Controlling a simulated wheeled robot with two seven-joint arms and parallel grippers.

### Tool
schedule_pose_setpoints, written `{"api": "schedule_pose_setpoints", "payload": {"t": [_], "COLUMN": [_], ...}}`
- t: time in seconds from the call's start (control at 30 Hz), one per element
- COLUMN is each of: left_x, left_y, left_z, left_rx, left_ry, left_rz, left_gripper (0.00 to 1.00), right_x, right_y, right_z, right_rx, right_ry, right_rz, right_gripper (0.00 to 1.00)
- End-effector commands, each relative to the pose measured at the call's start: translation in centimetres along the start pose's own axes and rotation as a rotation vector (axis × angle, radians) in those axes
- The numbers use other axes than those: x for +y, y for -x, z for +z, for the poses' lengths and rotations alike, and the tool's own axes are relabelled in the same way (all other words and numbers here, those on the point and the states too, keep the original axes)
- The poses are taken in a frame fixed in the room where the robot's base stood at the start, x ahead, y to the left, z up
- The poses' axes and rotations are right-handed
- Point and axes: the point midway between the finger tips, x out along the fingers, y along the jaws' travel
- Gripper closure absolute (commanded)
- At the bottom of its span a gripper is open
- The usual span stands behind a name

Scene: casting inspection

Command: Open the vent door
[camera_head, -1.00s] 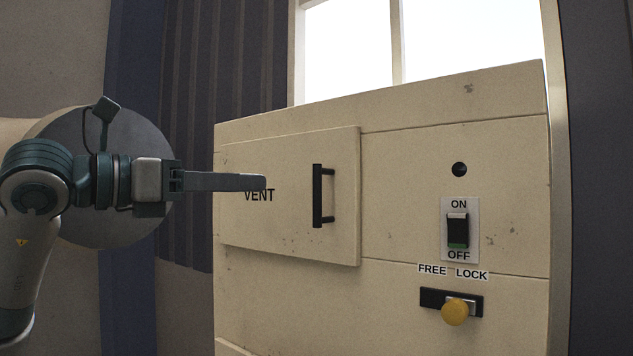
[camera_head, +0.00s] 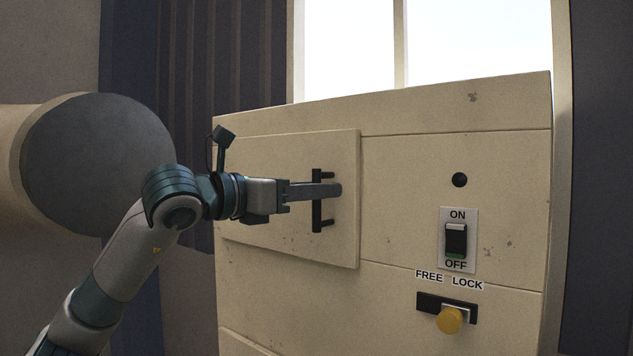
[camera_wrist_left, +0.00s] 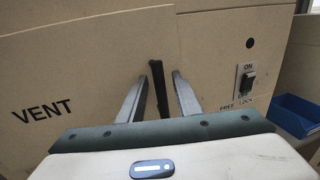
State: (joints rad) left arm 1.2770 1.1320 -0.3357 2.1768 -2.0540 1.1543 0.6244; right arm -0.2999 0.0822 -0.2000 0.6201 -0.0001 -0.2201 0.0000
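The vent door (camera_head: 285,235) is a beige panel raised on the front of a beige cabinet, and it looks shut. Its black upright bar handle (camera_head: 316,214) is near the door's right edge. My left gripper (camera_head: 334,190) reaches in from the left, across the handle. In the left wrist view, the handle (camera_wrist_left: 159,88) stands between the two fingers of my left gripper (camera_wrist_left: 158,85). The fingers are apart, with a gap showing on each side of the handle. The arm hides the VENT lettering in the head view; it shows in the wrist view. My right gripper is not in view.
Right of the door are a round black hole (camera_head: 459,180), an ON/OFF rocker switch (camera_head: 456,241) and a yellow knob (camera_head: 449,320) in the FREE/LOCK slot. A blue bin (camera_wrist_left: 297,115) shows at the right of the wrist view.

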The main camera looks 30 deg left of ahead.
Motion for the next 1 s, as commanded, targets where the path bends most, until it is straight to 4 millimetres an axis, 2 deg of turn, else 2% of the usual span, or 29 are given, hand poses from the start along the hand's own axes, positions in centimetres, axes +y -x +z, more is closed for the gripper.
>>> {"api": "schedule_pose_setpoints", "payload": {"t": [0.33,0.47,0.77,1.0], "left_x": [0.0,0.0,0.0,-0.1], "left_y": [-0.2,-0.2,-0.1,1.2], "left_z": [0.0,0.0,-0.1,-0.2], "left_rx": [-0.001,-0.001,-0.001,-0.002], "left_ry": [0.000,0.000,0.000,0.000], "left_rz": [0.000,0.000,-0.003,-0.040], "left_gripper": [0.69,1.00,1.00,1.00], "right_x": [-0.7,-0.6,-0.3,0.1], "right_y": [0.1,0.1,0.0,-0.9], "right_z": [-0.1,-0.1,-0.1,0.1], "right_rx": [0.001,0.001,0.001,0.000], "right_ry": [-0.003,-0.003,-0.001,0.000], "right_rz": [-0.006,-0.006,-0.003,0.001], "right_gripper": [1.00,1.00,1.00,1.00]}}
